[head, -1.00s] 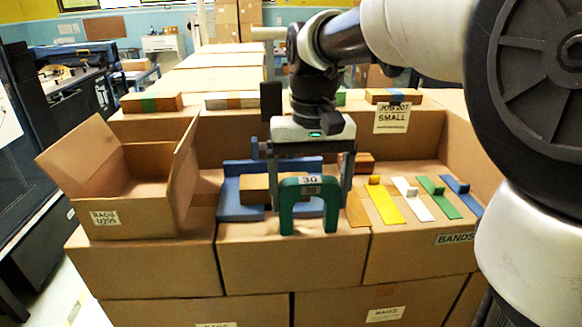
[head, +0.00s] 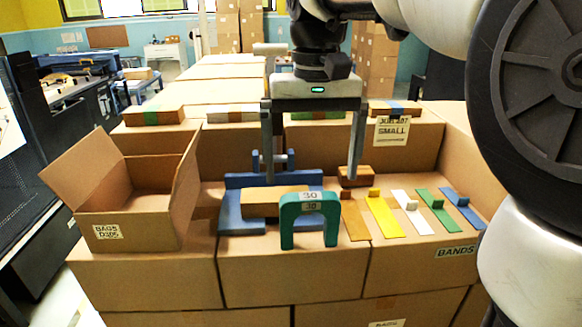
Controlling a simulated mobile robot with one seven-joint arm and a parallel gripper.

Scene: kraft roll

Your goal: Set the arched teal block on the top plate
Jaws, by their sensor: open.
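The arched teal block (head: 310,202), marked 30, stands upright on its two legs near the front edge of the middle carton. A tan block (head: 262,203) lies behind it, partly hidden by the arch, on a blue stand (head: 235,222) with a raised blue back. I cannot tell for sure which surface is the top plate. My gripper (head: 312,182) points down, open and empty. Its fingers are wide apart, above and behind the arch in the picture, not touching it.
An open carton (head: 135,215) stands at left. Flat coloured strips with small tabs, such as a yellow one (head: 384,217), lie at right. A small brown block (head: 355,176) sits behind them. Higher cartons (head: 420,145) with banded blocks form the back.

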